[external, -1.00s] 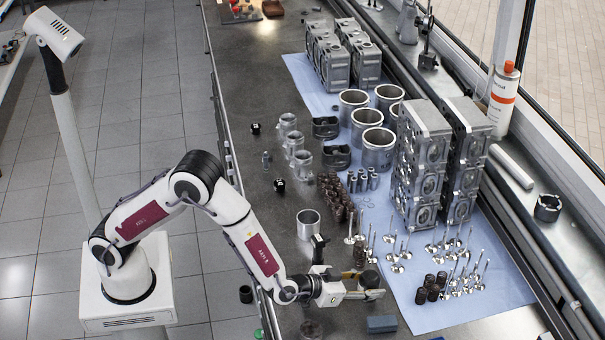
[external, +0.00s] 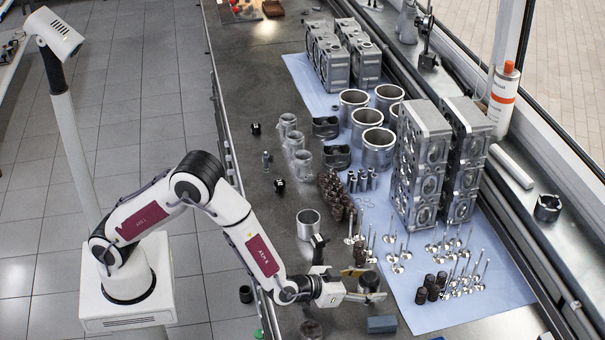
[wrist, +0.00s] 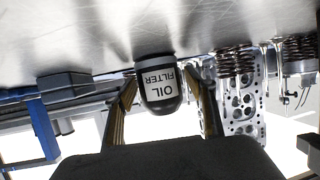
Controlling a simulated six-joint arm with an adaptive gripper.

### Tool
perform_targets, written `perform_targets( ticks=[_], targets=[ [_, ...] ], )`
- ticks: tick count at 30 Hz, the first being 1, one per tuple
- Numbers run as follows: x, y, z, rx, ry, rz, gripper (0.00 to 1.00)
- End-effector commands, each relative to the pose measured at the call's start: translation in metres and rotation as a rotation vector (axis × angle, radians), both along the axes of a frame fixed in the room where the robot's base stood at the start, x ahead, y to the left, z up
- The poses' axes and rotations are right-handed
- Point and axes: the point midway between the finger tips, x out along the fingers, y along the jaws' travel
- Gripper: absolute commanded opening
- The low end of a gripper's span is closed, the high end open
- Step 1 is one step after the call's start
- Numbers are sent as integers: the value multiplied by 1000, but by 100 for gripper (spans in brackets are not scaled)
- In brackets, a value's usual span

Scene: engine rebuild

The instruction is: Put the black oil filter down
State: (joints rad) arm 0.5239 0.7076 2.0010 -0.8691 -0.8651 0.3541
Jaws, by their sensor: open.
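The black oil filter (wrist: 158,90) has a white "OIL FILTER" label and shows between my two fingers in the wrist view, which is upside down. Its end meets the grey metal bench top, so it appears to stand on it. My gripper (wrist: 160,76) is open around the filter, with a gap beside it on each side. In the external view the filter (external: 369,281) is a small dark cylinder near the bench's front, between the spread fingers of my gripper (external: 367,284). The finger on the near side hides its lower part.
A blue-grey block (external: 382,324) lies on the bench just in front of my gripper. Several valves (external: 400,255) and dark springs (external: 432,286) stand on the blue cloth (external: 420,318) to the right. A metal ring (external: 308,224) is behind, left.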

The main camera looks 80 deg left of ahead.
Motion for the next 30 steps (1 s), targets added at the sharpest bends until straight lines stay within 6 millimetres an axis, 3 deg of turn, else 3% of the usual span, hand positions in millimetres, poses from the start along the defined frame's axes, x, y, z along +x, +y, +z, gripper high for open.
perform_targets(
  ticks=[8, 30],
  targets=[
    [-16, -3, 9, -1, -1, -2, 55],
    [-102, -17, 44, 0, -1, -2, 55]
  ],
)
